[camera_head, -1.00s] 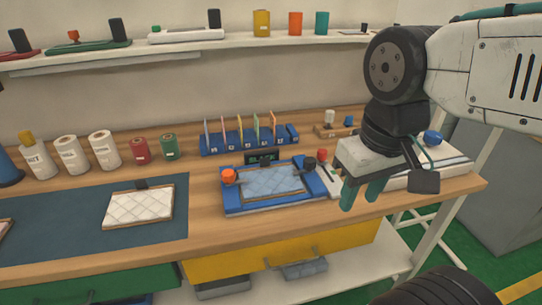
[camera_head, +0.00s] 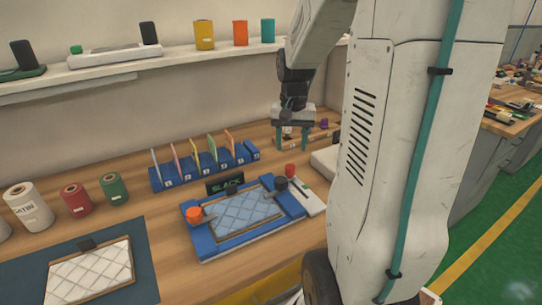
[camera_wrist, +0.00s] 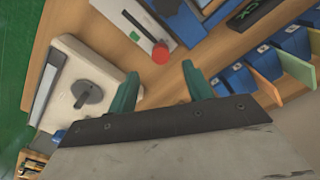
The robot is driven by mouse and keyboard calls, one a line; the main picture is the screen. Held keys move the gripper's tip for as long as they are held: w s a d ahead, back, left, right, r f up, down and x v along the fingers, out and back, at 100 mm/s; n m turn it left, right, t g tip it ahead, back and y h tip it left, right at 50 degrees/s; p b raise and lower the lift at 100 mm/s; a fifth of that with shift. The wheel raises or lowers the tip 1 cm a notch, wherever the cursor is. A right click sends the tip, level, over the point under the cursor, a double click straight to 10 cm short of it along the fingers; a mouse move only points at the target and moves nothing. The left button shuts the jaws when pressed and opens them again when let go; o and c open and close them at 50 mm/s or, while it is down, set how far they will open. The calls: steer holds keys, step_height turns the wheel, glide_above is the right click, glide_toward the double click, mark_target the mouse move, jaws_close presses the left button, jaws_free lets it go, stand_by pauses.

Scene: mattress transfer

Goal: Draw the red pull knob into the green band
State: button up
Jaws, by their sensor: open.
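The red pull knob (camera_head: 290,170) stands on a white plate (camera_head: 312,206) with a dark slot, at the right of the blue frame (camera_head: 243,240). In the wrist view the red knob (camera_wrist: 160,54) is at the slot's end nearest the gripper, just beyond the fingertips. A small green patch (camera_wrist: 134,36) lies beside the slot; I take it for the green band. My gripper (camera_head: 291,143) is open and empty, its fingers pointing down above the back of the bench. It also shows in the wrist view (camera_wrist: 160,77), apart from the knob.
The blue frame holds a quilted pad, with an orange knob (camera_head: 194,214) and a black knob (camera_head: 281,184). A display (camera_head: 225,184) behind it reads SLACK. A blue rack (camera_head: 164,183) of coloured cards stands behind. A pale block (camera_wrist: 95,75) with a grey knob is close to the gripper.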

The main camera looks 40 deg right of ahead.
mark_target(290, 166)
steer(key=shift+w+d+f, duration=0.15)
steer(key=shift+d+f, duration=0.2)
steer(key=shift+d, duration=0.05)
steer(key=shift+w+f, duration=0.1)
steer(key=shift+f, duration=0.3)
step_height(290, 166, down, 7)
steer(key=shift+r, duration=0.15)
